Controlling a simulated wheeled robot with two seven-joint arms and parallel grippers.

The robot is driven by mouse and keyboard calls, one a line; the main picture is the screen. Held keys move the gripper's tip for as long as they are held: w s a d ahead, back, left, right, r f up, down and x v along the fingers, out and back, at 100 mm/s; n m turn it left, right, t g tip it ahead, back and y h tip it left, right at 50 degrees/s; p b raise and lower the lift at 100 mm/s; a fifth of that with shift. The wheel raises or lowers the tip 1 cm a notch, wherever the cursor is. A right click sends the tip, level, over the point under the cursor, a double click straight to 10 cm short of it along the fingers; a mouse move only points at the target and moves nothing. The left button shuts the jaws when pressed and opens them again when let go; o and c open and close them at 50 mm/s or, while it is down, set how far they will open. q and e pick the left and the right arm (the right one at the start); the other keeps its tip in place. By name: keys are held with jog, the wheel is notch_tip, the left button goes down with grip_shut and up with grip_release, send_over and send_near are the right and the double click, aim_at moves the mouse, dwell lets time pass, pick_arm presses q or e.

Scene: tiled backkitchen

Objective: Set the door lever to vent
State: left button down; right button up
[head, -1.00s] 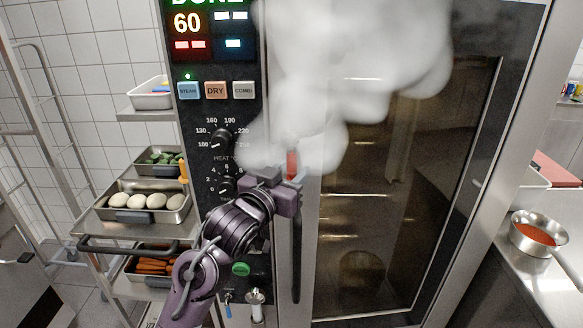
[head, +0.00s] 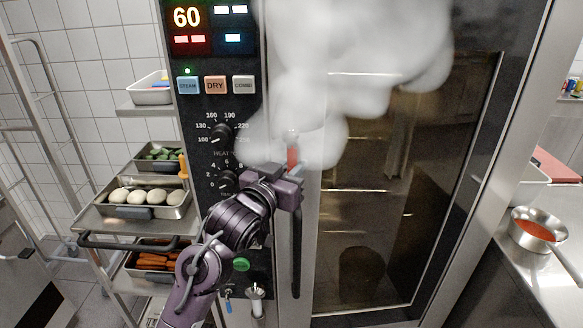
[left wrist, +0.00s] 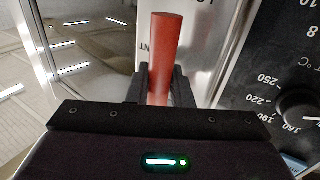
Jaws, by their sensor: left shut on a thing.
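The door lever has a red handle (left wrist: 163,60). It shows in the left wrist view between the two dark fingers of my left gripper (left wrist: 160,88), which is shut on it. Printed letters on the bright metal plate (left wrist: 205,50) beside it are partly hidden. In the head view the red lever (head: 292,157) stands about upright just above my left gripper (head: 290,180), at the edge of the oven door (head: 400,190). White steam covers the upper door and partly veils the area around the lever. My right gripper is not in view.
The control panel (head: 212,130) with knobs and lit buttons is left of the lever. A rack (head: 100,225) with trays of food stands further left. A steel counter (head: 545,290) with a pan of red sauce (head: 537,228) is at right.

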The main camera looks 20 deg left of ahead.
aim_at(318, 140)
pick_arm(q)
jog(key=shift+w+d+f+n+t+b, duration=0.2)
jog(key=shift+d+n+t+b, duration=0.4)
jog(key=shift+n+b, duration=0.45)
jog(key=shift+w+d+r+n+t+y+b, duration=0.15)
jog(key=shift+d+n+t+b, duration=0.1)
jog(key=shift+n+t+b, duration=0.25)
jog(key=shift+w+d+r+n+t+y+b, duration=0.1)
jog(key=shift+d+n+t+y+b, duration=0.15)
jog(key=shift+n+b, duration=0.45)
jog(key=shift+w+d+r+n+t+b, duration=0.15)
jog(key=shift+n+t+b, duration=0.2)
jog(key=shift+n, duration=0.3)
jog(key=shift+d+r+n+t+b, duration=0.1)
jog(key=shift+d+n+t+b, duration=0.1)
jog(key=shift+n+b, duration=0.3)
jog(key=shift+w+d+r+n+t+y+b, duration=0.15)
jog(key=shift+r+n+t+y+b, duration=0.1)
jog(key=shift+n+y, duration=0.3)
jog(key=shift+s+d+r+n+t+y+b, duration=0.15)
jog(key=shift+n+t+y+b, duration=0.15)
jog(key=shift+n, duration=0.35)
jog(key=shift+w, duration=0.15)
jog(key=c, duration=1.3)
grip_release()
jog(key=shift+c, duration=0.2)
